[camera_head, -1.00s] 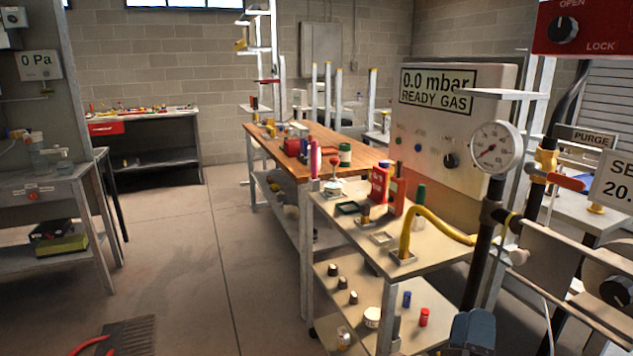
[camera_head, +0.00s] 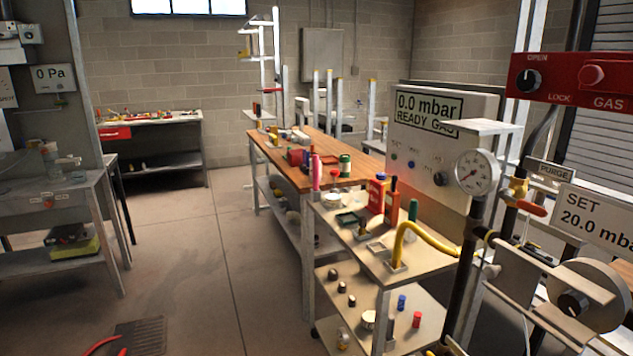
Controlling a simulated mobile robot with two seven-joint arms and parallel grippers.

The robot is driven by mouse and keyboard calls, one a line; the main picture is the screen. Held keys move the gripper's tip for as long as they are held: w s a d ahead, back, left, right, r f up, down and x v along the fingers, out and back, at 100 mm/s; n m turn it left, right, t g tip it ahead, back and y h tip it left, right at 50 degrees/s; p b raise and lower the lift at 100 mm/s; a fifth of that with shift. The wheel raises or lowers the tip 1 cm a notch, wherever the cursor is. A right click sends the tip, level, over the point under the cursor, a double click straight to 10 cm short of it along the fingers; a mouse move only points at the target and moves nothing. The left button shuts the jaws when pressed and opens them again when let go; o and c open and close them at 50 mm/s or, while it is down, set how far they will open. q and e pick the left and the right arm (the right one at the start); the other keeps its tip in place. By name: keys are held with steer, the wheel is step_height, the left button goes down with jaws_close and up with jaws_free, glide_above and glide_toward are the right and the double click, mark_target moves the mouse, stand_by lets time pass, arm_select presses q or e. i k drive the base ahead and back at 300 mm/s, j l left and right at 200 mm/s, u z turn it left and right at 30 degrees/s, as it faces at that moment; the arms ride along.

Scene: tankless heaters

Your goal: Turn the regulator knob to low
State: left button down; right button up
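The likely regulator knob (camera_head: 573,303) is a small dark knob at the lower right. It sits at the centre of a pale round disc (camera_head: 607,312), below a white sign (camera_head: 598,222) reading "SET 20.0 mb", cut off by the right edge. The knob's setting and any low mark are too small to read. A round pressure gauge (camera_head: 476,172) with a red needle stands on a dark pipe to its left. Neither of my grippers is in view.
A red gas panel (camera_head: 580,79) hangs at the upper right. A red-handled valve (camera_head: 524,207) is beside the gauge. A display box (camera_head: 432,107) reads "0.0 mbar READY GAS". A cluttered bench (camera_head: 345,240) stands at centre; floor (camera_head: 180,260) to its left is open.

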mark_target(572, 303)
steer(key=z, duration=1.25)
